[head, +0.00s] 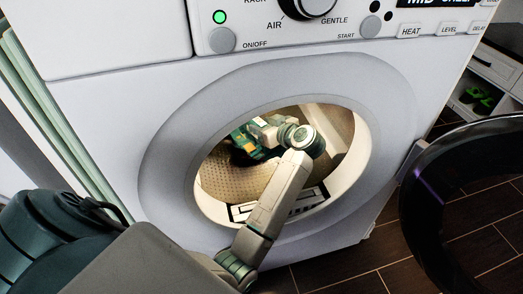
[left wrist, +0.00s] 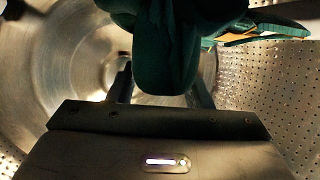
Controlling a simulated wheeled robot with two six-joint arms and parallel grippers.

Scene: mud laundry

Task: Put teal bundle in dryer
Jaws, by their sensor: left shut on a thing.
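The dryer (head: 160,190) is white, and its round opening is uncovered in the head view. My left arm reaches through the opening, and my left gripper (head: 245,145) is inside the drum (head: 225,180), partly hidden by its own wrist. It is shut on the teal bundle (head: 240,137). In the left wrist view the bundle (left wrist: 175,45) hangs dark teal between the fingers of the gripper (left wrist: 163,90), with the perforated drum wall (left wrist: 285,95) around it. A yellow-edged part of the bundle sticks out to the right. My right gripper is in neither view.
The dryer door (head: 425,200) is swung open to the right, with a dark round rim. The control panel (head: 300,25) is above the opening, with a green light lit. Green items (head: 478,98) sit on a shelf at the far right. Brown floor tiles (head: 350,275) show below.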

